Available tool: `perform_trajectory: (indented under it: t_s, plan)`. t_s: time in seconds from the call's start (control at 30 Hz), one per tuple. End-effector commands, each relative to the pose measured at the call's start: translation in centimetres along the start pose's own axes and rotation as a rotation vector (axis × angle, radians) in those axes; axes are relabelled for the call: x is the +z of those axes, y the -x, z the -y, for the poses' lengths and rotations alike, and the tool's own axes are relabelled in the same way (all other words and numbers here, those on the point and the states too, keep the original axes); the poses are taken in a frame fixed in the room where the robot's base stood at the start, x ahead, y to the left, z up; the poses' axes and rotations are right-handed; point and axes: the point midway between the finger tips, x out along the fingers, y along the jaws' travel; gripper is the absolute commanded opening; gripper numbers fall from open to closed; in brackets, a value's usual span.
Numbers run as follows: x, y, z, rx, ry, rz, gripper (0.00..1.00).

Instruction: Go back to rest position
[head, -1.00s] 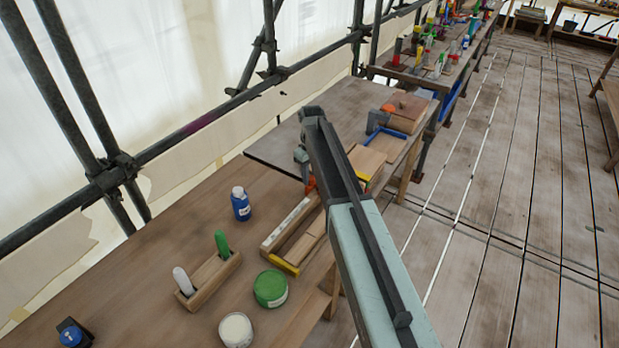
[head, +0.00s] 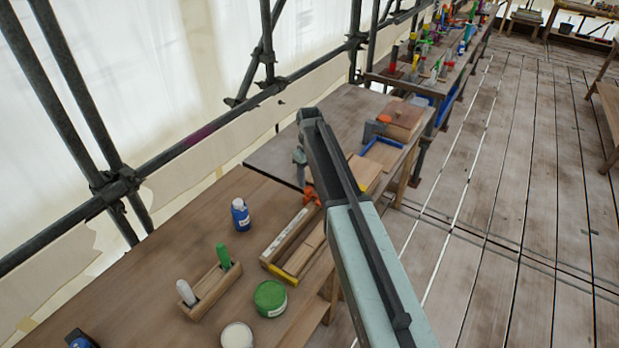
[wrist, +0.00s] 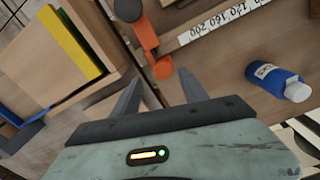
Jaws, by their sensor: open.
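My arm reaches forward over the bench in the head view, and its links hide my gripper there. In the wrist view my gripper (wrist: 160,90) is open, with two grey fingers spread apart and nothing between them. An orange clamp (wrist: 146,38) lies just beyond the fingertips, apart from them as far as I can tell. The same clamp (head: 312,196) shows in the head view beside my arm, at the near edge of a raised board. A blue bottle (wrist: 270,78) with a white cap is to the right of the fingers.
The bench (head: 160,265) carries the blue bottle (head: 240,215), a wooden holder (head: 212,290) with green and white handles, a green tin (head: 270,298) and a wooden tray (head: 292,245). A raised board (head: 280,150) lies beyond. Scaffold poles (head: 85,120) stand left; open plank floor (head: 500,230) is right.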

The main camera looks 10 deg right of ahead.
Motion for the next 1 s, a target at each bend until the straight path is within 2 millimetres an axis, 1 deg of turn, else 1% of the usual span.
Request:
perform_trajectory:
  t_s: [0.03, 0.1, 0.17, 0.6, 0.67, 0.7, 0.77, 0.87, 0.9, 0.97, 1.0]
  plan:
    - [0.0, 2.0, 0.0, 0.001, 0.000, 0.000, 0.52]
    - [0.0, 2.9, 0.0, 0.001, 0.000, 0.000, 0.52]
    - [0.0, 3.3, 0.0, 0.001, 0.000, 0.000, 0.52]
    - [0.0, 3.1, 0.1, 0.001, 0.001, 0.000, 0.52]
    - [0.1, 2.8, -0.2, 0.001, -0.003, 0.000, 0.52]
    - [0.5, 2.4, -0.7, 0.001, -0.011, 0.000, 0.52]
    - [2.4, 2.1, -0.4, 0.001, -0.020, 0.000, 0.52]
    - [6.5, 1.6, 1.0, 0.001, -0.040, 0.000, 0.52]
    - [8.5, 1.3, 1.8, 0.000, -0.062, 0.000, 0.52]
    - [11.7, 1.0, 3.0, 0.000, -0.110, 0.000, 0.52]
    - [13.9, 0.8, 4.0, 0.000, -0.149, 0.000, 0.52]
